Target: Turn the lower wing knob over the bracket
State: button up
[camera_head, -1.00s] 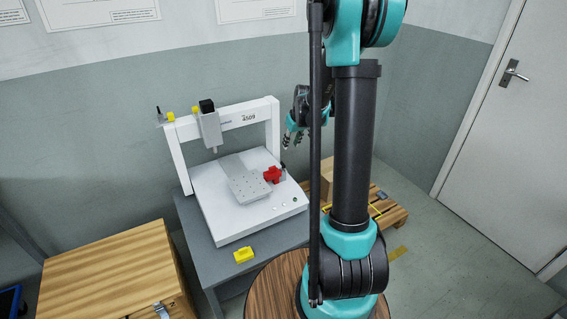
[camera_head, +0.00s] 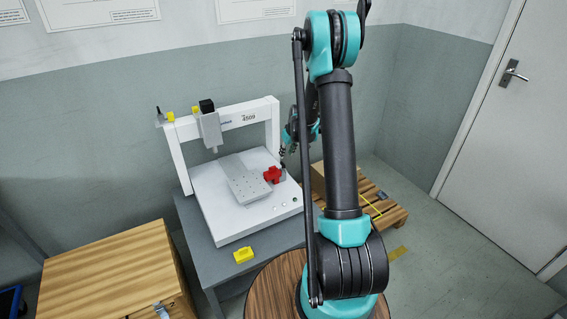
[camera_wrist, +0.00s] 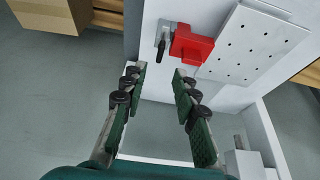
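A red block-like part (camera_head: 272,174) sits beside the perforated grey plate on the white machine base. In the wrist view the red part (camera_wrist: 190,46) adjoins a small grey bracket-like piece (camera_wrist: 165,32) with a dark lever-shaped knob (camera_wrist: 160,50) on its left. I cannot tell for sure which piece is the lower wing knob. My gripper (camera_wrist: 158,74) is open and empty, its fingertips just short of the red part and dark knob, with no contact visible. In the head view my gripper (camera_head: 284,155) is small, just above and right of the red part.
The white gantry frame (camera_head: 180,160) stands over the base, with a grey spindle head (camera_head: 210,130) hanging from it. The perforated plate (camera_wrist: 255,45) lies right of the red part in the wrist view. A yellow block (camera_head: 243,255) sits on the grey table's front (camera_head: 215,265).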

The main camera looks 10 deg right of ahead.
aim_at(283, 163)
jog(key=x, duration=0.8)
jog(key=shift+f, duration=0.1)
grip_shut()
